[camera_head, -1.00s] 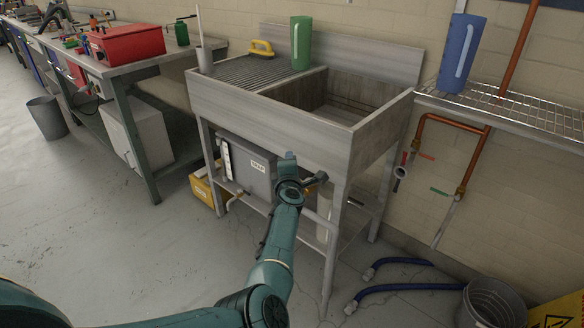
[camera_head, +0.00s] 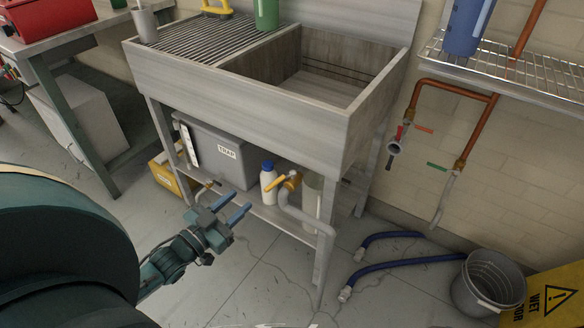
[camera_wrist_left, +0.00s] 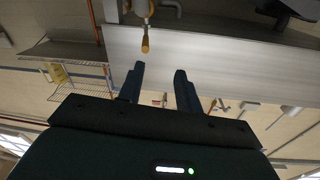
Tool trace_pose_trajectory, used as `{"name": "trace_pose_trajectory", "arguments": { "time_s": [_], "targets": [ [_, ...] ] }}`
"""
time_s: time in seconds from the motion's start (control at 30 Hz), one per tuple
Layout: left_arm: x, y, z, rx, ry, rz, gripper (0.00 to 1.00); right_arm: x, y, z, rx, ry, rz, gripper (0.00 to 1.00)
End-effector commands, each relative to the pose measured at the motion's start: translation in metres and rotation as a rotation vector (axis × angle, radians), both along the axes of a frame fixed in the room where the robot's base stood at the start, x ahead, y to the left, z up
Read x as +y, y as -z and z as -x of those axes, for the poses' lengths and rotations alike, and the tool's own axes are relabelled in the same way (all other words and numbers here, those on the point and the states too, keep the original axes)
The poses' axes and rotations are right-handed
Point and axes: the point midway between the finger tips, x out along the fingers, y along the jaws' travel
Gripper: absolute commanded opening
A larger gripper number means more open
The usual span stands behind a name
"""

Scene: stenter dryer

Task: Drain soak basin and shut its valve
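The grey soak basin (camera_head: 250,105) stands on legs at the centre, with a ribbed drainboard on its left. Its sunken floor shows at the right; I cannot tell whether water is in it. Under it, a grey drain pipe (camera_head: 305,217) carries a valve with an orange lever (camera_head: 290,182). An orange lever also shows in the left wrist view (camera_wrist_left: 146,40), beyond my fingertips. My left gripper (camera_head: 224,203) is open and empty, below and in front of the basin, left of the valve and apart from it. It also shows in the left wrist view (camera_wrist_left: 160,75). My right gripper is not in view.
A grey TRAP box (camera_head: 215,155) and a white bottle with a blue cap (camera_head: 268,185) stand on the lower shelf. A wire shelf (camera_head: 520,70) juts from the wall.

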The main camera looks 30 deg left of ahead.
Motion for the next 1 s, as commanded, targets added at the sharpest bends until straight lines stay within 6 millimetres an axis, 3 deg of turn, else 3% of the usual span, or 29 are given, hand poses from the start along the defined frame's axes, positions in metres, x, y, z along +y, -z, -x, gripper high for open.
{"name": "trace_pose_trajectory", "arguments": {
  "time_s": [0.1,0.27,0.7,1.0],
  "targets": [
    [-0.014,0.005,0.015,0.017,0.059,-0.038,0.35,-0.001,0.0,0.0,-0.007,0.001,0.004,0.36],
    [-0.02,0.005,0.009,0.017,0.073,-0.045,0.35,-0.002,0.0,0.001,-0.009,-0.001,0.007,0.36],
    [-0.039,0.006,-0.075,0.016,0.068,-0.043,0.35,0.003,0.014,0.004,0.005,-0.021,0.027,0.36],
    [-0.047,0.006,-0.107,0.019,0.068,-0.042,0.35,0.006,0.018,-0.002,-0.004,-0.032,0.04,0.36]
  ]
}}
